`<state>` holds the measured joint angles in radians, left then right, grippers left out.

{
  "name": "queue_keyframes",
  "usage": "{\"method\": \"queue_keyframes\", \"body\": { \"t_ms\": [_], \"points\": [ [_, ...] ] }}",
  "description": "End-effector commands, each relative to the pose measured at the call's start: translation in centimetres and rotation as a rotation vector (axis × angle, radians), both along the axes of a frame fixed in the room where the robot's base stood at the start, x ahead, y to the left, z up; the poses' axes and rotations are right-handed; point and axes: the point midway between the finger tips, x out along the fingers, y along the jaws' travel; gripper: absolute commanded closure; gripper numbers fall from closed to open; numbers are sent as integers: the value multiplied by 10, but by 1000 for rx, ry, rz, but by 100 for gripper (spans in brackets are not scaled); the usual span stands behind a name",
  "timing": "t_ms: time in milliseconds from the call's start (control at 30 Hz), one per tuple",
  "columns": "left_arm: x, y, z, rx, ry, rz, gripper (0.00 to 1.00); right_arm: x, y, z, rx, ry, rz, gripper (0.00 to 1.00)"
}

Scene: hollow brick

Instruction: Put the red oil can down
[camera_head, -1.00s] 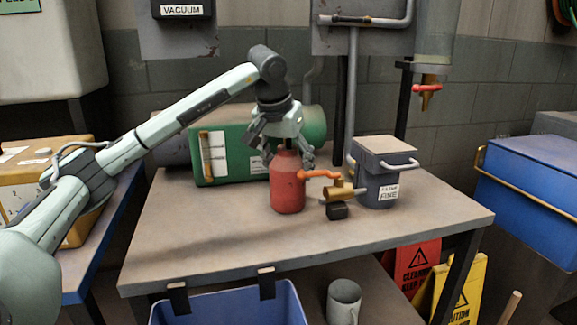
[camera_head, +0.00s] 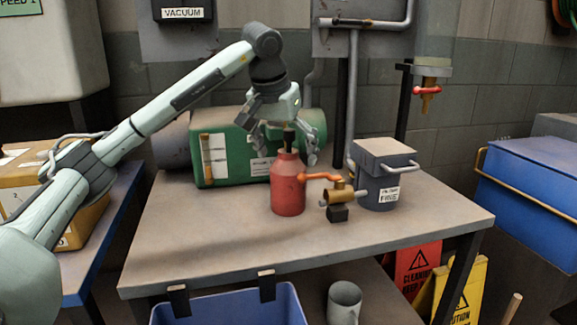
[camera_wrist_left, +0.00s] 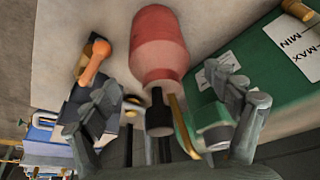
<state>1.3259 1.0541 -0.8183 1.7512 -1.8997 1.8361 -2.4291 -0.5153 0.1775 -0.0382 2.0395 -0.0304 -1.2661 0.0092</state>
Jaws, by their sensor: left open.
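The red oil can (camera_head: 288,190) stands upright on the table (camera_head: 200,240), with its dark neck and cap on top. My left gripper (camera_head: 288,145) is open just above the can, its fingers spread to either side of the cap. In the left wrist view the can (camera_wrist_left: 158,45) lies between and beyond the open fingers of the left gripper (camera_wrist_left: 170,110), with clear gaps on both sides. My right gripper does not show.
A brass valve with an orange handle (camera_head: 318,177) stands close to the can's right. A grey lidded canister (camera_head: 378,180) is further right. A green tank (camera_head: 235,150) lies behind. The table front is clear; a blue bin (camera_head: 235,305) hangs below its edge.

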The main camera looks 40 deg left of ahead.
Motion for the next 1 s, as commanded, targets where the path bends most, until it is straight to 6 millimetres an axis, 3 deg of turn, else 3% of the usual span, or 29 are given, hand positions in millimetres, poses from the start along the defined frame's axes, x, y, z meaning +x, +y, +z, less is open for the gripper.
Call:
{"method": "queue_keyframes", "body": {
  "t_ms": [200, 400, 1000],
  "points": [
    [-17, -4, 45, 1, -3, 0, 13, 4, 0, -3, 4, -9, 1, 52],
    [-27, -5, 67, -1, -1, 0, 13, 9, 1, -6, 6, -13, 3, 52],
    [-29, -6, 71, 1, 1, 0, 13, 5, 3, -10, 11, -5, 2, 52]
  ]
}}
